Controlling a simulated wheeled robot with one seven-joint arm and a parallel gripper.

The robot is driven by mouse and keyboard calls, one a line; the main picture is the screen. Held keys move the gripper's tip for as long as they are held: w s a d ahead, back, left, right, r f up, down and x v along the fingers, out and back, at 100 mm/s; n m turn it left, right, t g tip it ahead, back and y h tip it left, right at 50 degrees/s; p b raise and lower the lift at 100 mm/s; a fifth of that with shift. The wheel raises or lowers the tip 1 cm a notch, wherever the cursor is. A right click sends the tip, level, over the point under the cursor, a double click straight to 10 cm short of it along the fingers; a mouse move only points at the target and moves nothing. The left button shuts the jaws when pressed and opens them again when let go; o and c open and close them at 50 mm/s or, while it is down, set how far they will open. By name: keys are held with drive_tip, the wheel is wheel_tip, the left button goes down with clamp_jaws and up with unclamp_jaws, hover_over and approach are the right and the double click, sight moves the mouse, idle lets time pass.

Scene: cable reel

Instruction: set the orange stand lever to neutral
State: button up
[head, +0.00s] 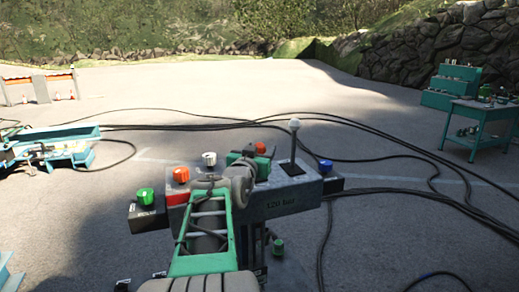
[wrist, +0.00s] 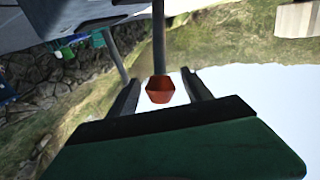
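The orange stand lever shows in the wrist view as a grey rod ending in an orange knob (wrist: 160,90). In the head view a small orange spot, probably the same knob (head: 260,147), shows at my gripper above the grey stand box. My gripper (wrist: 160,88) is open, with one dark finger on each side of the lever and visible gaps between the fingers and the knob. In the head view my gripper (head: 258,149) is partly hidden behind my own arm. The lever's base is hidden there, and its exact tilt cannot be told.
Black cables (head: 390,158) lie on the ground. A teal bench (head: 480,112) stands far right.

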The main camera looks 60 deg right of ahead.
clamp_jaws()
idle(0.4)
idle(0.4)
